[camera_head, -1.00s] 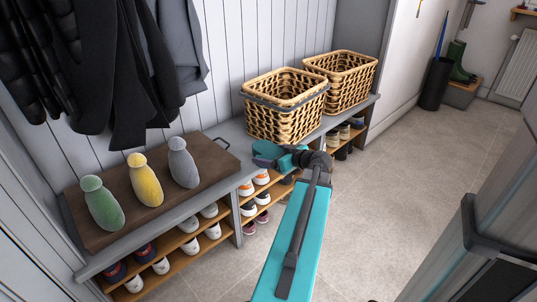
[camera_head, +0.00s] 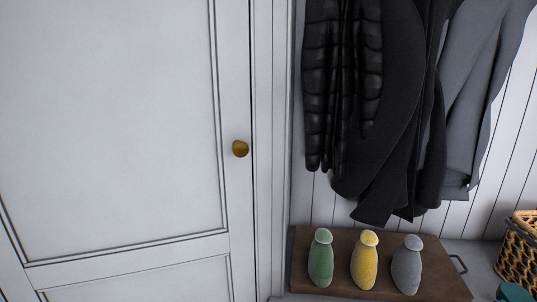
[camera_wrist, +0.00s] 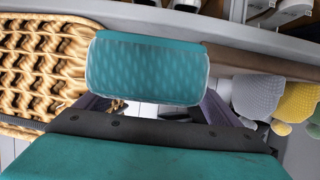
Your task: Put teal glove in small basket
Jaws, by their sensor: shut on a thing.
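The teal glove (camera_wrist: 148,68), with a knit pattern, is in my gripper (camera_wrist: 150,102) in the wrist view. The dark fingers are shut on it from both sides, their tips partly hidden behind it. A wicker basket (camera_wrist: 42,58) with a grey band lies to the left in that view, beside the glove; the glove is outside it. The basket also shows at the right edge of the head view (camera_head: 520,245), cut off. I cannot tell there whether it is the smaller one. A teal patch at the head view's bottom right corner is too cropped to tell.
A brown board (camera_head: 440,285) on the bench carries a green (camera_head: 320,262), a yellow (camera_head: 364,262) and a grey (camera_head: 407,268) knitted piece. Dark coats (camera_head: 400,100) hang above. A white door (camera_head: 120,120) with a brass knob (camera_head: 240,149) fills the left.

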